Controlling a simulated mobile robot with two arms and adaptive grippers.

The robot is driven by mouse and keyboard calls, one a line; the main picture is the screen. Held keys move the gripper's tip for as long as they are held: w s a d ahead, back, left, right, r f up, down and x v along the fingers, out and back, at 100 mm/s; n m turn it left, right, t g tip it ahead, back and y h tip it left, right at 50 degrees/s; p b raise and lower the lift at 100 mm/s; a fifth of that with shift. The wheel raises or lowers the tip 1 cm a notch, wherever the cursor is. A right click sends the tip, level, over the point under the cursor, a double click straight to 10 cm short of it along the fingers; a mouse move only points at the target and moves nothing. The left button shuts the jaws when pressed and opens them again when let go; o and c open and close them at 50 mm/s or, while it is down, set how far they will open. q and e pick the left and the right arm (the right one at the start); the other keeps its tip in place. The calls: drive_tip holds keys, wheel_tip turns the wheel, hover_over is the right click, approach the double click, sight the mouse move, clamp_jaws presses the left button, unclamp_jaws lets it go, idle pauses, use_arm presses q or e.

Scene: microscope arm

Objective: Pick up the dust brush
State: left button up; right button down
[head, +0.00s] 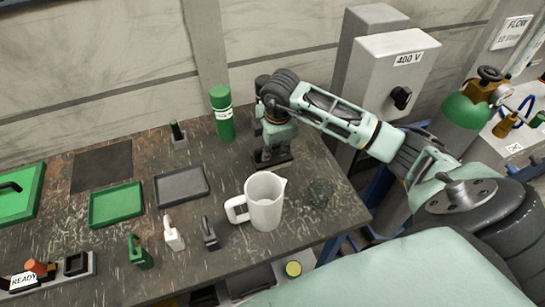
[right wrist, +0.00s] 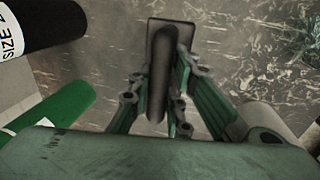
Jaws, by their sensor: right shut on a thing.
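The dust brush looks to be the dark piece with a flat rectangular base (head: 274,161) and an upright rounded handle, at the back right of the workbench. In the right wrist view the dust brush (right wrist: 161,62) stands between the fingers. My right gripper (head: 270,125) is shut on its handle from above; the fingertips (right wrist: 157,98) flank it on both sides. The base looks close to the bench top; I cannot tell whether it touches. My left gripper is not in view.
A green canister (head: 222,115) stands just left of my right gripper. A white pitcher (head: 266,205) stands in front, with a dark green tangle (head: 319,192) beside it. A grey tray (head: 182,187) and green tray (head: 116,205) lie left. A 400 V box (head: 388,75) is behind right.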

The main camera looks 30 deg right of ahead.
drive_tip(key=shift+r, duration=0.45)
drive_tip(key=r+b, duration=0.1)
drive_tip(key=d+r+b, duration=0.1)
drive_tip(key=r, duration=0.1)
drive_tip(key=shift+s+r, duration=0.1)
drive_tip(key=shift+r, duration=0.1)
drive_tip(key=s+d+r+b, duration=0.3)
drive_tip(key=d+r, duration=0.3)
drive_tip(key=d, duration=0.4)
drive_tip(key=shift+s+r+b, duration=0.3)
drive_tip(key=shift+s+r, duration=0.05)
drive_tip(key=shift+r, duration=0.05)
drive_tip(key=c, duration=2.3)
unclamp_jaws()
clamp_jaws()
